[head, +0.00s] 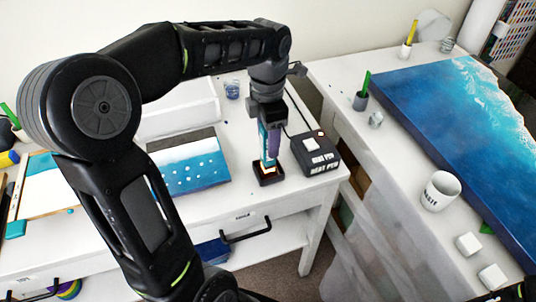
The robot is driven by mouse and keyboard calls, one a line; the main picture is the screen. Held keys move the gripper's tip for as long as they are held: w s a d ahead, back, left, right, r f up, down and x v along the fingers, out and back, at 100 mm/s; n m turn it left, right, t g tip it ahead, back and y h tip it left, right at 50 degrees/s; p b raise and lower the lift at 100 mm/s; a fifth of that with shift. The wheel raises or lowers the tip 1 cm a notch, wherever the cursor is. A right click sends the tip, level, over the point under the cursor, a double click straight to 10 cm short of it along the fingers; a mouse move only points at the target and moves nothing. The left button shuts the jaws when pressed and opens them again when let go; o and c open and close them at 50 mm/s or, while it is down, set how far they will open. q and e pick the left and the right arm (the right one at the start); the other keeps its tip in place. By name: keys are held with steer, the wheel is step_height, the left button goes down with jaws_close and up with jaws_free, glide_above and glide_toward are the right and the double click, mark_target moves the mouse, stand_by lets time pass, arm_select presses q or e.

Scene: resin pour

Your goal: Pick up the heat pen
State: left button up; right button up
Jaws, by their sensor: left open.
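My left gripper (270,150) is at the back table, pointing down over a small dark stand (268,177). The heat pen (264,141) stands upright at the stand, with teal and purple showing below the gripper's body. The jaws are open and close around the pen; I cannot tell whether they touch it. The upper part of the pen is hidden by the gripper. The black control box (322,165), labelled HEAT PEN, sits just right of the stand, with a dark cord rising from it. My right gripper is not in view.
A blue and white wave panel (190,172) lies left of the stand. The right table holds a large blue sea panel (450,130), a white mug (440,190) and white cubes (468,244). A gap separates the tables.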

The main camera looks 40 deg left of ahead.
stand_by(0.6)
arm_select(q)
jaws_close()
stand_by(0.4)
